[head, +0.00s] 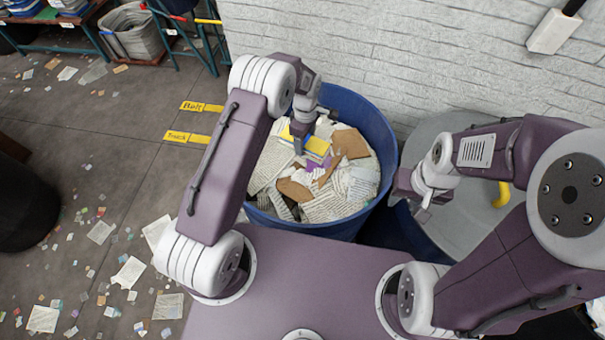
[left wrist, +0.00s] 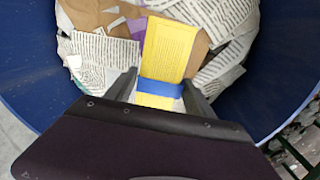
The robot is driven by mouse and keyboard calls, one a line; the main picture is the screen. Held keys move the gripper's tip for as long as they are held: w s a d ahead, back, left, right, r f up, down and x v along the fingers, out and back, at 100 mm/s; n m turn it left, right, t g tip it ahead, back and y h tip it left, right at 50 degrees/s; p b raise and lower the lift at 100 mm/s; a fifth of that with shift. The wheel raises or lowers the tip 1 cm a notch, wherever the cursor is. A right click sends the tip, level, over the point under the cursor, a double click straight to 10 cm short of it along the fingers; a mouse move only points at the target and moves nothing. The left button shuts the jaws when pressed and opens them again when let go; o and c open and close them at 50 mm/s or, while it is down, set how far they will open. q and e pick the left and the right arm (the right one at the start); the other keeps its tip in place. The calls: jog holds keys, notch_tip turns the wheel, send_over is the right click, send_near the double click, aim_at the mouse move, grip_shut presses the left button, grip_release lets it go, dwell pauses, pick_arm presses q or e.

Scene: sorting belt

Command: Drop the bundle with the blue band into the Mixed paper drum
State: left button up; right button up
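The yellow bundle (head: 317,146) with a blue band is in the left wrist view (left wrist: 167,52), its blue band (left wrist: 160,87) between the two fingers. My left gripper (head: 304,140) has its fingers against both sides of the band, also in the left wrist view (left wrist: 160,92). The bundle is over the open blue drum (head: 355,103) of loose paper; its height above the paper is hard to tell. No drum name is readable. My right gripper (head: 424,211) is over the area right of the drum, its fingers too small to judge.
A grey round lid or drum top (head: 410,150) with a yellow handle is right of the blue drum. A brick wall (head: 400,50) stands behind. Yellow floor labels (head: 192,137) and scattered paper scraps lie to the left. A grey bin (head: 135,32) stands far left.

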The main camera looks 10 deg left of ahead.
pick_arm(q)
jog(key=shift+o, duration=1)
notch_tip(320, 180, up, 9)
jog(key=shift+d+r+b, duration=0.1)
jog(key=shift+b, duration=0.9)
